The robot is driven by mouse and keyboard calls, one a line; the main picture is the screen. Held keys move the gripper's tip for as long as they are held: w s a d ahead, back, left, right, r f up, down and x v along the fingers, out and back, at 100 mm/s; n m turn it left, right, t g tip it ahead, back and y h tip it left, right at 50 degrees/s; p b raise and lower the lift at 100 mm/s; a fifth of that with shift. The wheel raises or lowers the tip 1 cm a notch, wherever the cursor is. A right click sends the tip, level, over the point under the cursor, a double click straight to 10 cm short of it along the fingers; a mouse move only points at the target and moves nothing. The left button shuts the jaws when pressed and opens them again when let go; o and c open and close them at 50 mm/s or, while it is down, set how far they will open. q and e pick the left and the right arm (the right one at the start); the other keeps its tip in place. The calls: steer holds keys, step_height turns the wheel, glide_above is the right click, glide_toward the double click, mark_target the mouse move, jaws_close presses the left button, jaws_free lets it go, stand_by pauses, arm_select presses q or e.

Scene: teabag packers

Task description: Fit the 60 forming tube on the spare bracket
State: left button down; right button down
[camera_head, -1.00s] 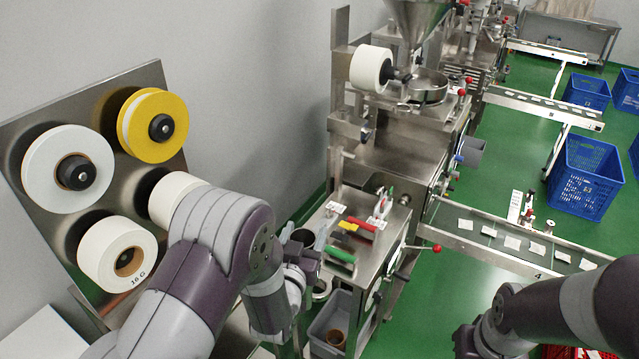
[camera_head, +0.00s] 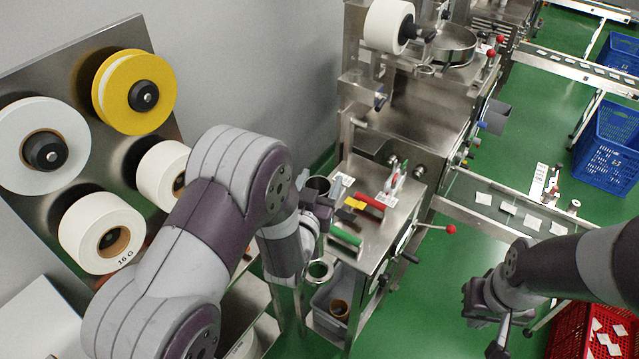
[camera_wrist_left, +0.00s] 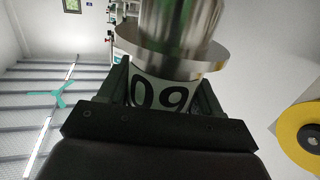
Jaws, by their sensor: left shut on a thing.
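My left gripper (camera_head: 318,205) is shut on a steel forming tube (camera_head: 317,185), held beside the left edge of the machine's side table. In the left wrist view the tube (camera_wrist_left: 180,25) shows a wide flange and a white label band (camera_wrist_left: 162,93) reading 60 upside down between the fingers (camera_wrist_left: 160,98). A metal ring (camera_head: 320,272) sits below the gripper at the table's left side. It may be the spare bracket, but I cannot tell for sure. My right gripper (camera_head: 490,305) hangs at the lower right, away from the tube; its jaws are unclear.
The side table (camera_head: 398,215) carries red, yellow and green-handled items. A grey bin (camera_head: 325,322) with a brown roll (camera_head: 339,308) stands below. The reel board (camera_head: 60,190) with several rolls is at left. A red crate (camera_head: 570,335) stands at lower right.

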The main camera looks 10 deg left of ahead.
arm_select(q)
steer(key=b, duration=0.5)
glide_above(320, 236)
steer(key=w+a, duration=0.1)
steer(key=w, duration=0.2)
step_height(320, 236, down, 5)
steer(key=shift+s+f, duration=0.1)
steer(key=shift+f, duration=0.3)
steer(key=shift+b, duration=0.5)
stand_by(0.5)
steer(key=shift+f+b, duration=6.25)
steer(key=shift+f, duration=0.15)
